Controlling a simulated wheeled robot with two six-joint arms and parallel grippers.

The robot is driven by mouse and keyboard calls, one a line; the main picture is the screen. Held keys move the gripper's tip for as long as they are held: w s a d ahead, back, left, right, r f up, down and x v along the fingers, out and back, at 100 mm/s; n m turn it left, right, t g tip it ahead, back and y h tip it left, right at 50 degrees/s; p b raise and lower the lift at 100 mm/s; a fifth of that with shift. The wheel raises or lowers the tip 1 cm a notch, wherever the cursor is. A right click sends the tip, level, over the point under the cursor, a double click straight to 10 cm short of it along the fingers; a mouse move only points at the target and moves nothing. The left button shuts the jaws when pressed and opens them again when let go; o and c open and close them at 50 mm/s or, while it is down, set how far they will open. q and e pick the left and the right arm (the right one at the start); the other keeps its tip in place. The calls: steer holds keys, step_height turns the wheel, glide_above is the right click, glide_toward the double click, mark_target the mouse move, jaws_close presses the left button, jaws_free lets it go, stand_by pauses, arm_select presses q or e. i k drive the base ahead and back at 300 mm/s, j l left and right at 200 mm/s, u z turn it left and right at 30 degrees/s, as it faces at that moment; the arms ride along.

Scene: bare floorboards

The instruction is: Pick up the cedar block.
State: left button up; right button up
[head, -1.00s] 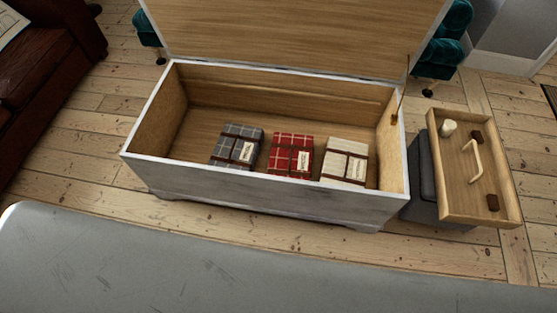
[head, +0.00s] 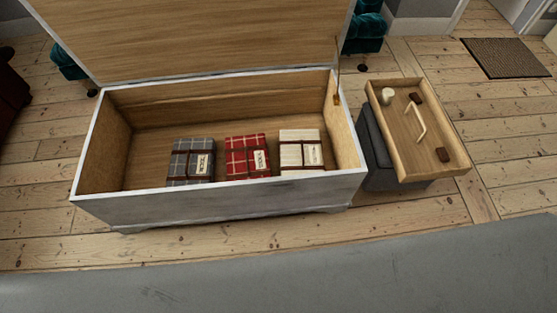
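Two small dark reddish-brown blocks lie in a shallow wooden tray (head: 461,171) to the right of the chest. One brown block (head: 415,97) is near the tray's far end and the other brown block (head: 442,154) is near its front right corner. I cannot tell which of them, if either, is the cedar block. A pale wooden bar or handle (head: 420,128) lies between them, and a small whitish cylinder (head: 387,96) stands at the far left of the tray. Neither of my grippers shows in the head view.
An open white-edged chest (head: 230,202) holds a grey plaid bundle (head: 184,157), a red plaid bundle (head: 240,150) and a cream bundle (head: 295,147). The tray rests on a dark grey stool (head: 376,161). Floorboards are clear right of the tray; a mat (head: 507,57) lies farther back.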

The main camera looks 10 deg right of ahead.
mark_target(443, 155)
steer(key=l+z, duration=0.1)
steer(key=z, duration=1.6)
